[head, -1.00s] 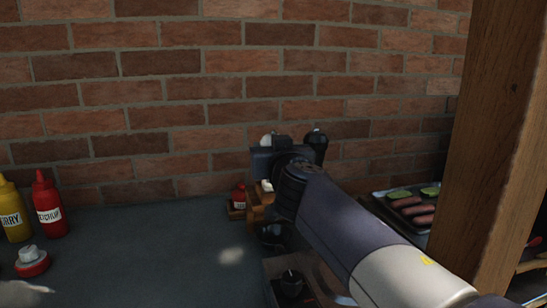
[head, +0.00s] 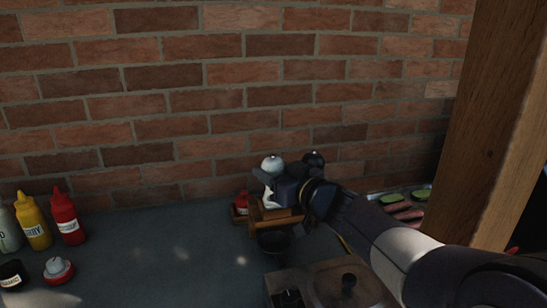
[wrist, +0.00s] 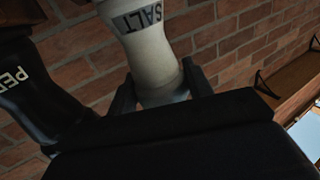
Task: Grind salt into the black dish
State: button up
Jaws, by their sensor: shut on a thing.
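The white salt mill, marked SALT, stands between my fingers in the wrist view (wrist: 150,50). In the head view its rounded top (head: 273,164) shows above my gripper (head: 272,187). My gripper is shut on the mill. Whether the mill's base rests on the wooden rack or is clear of it, I cannot tell. The black pepper mill (wrist: 38,92) is at the left in the wrist view; its dark top (head: 314,160) shows behind my gripper in the head view. A black dish (head: 273,242) sits on the counter just in front of the rack, partly shadowed.
The wooden rack (head: 276,214) stands near the brick wall, with a small red bottle (head: 241,203) at its left. Curry (head: 32,222) and ketchup (head: 67,218) bottles are at far left. A wooden post (head: 493,130) is at right. The counter's middle left is clear.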

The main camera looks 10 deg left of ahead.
jog(key=shift+f+g+p, duration=0.2)
jog(key=shift+g+p, duration=0.1)
dwell(0.4)
jog(key=o, duration=1)
jog(key=shift+r, duration=0.15)
jog(key=shift+c, duration=0.2)
jog(key=v, duration=1)
jog(key=shift+s+d+f, duration=0.2)
jog(key=shift+s+d, duration=0.05)
jog(key=shift+d, duration=0.1)
